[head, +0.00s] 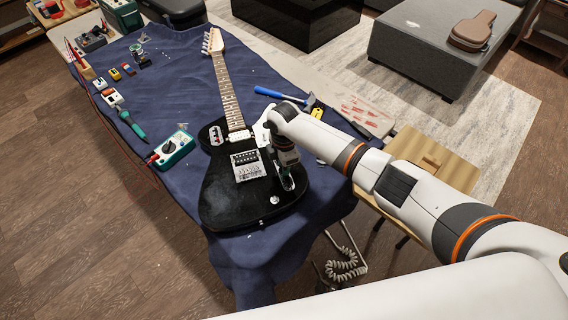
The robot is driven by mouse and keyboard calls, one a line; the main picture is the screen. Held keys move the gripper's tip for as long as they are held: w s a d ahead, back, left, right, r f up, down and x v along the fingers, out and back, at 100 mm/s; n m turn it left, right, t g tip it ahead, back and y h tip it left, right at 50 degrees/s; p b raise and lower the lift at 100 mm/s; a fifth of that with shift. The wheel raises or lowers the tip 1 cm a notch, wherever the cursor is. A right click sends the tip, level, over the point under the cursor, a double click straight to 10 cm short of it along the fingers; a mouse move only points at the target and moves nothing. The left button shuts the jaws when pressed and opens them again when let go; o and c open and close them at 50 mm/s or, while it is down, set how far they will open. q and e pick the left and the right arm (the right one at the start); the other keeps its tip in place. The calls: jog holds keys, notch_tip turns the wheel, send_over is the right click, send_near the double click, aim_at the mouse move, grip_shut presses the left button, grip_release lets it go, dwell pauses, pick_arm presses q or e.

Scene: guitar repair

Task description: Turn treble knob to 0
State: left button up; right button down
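A black electric guitar (235,205) with a light wooden neck lies face up on a blue cloth on the table in the head view. My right gripper (288,183) points down over the right side of its body, where the controls are. A small silver knob (275,199) shows just left of and below the fingertips. The gripper and wrist cover the area beside it, so other knobs there are hidden. I cannot tell whether the fingers touch a knob, or whether they are open or shut. My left gripper is out of view.
A teal multimeter (173,150), a green-handled tool (132,125) and small pedals (112,97) lie left of the guitar on the blue cloth (180,75). A blue-handled hammer (285,97) lies right of the neck. A coiled white cable (345,268) hangs near the table's front edge.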

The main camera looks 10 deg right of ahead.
dwell(0.3)
jog(key=c, duration=1.3)
grip_release()
jog(key=shift+o, duration=0.2)
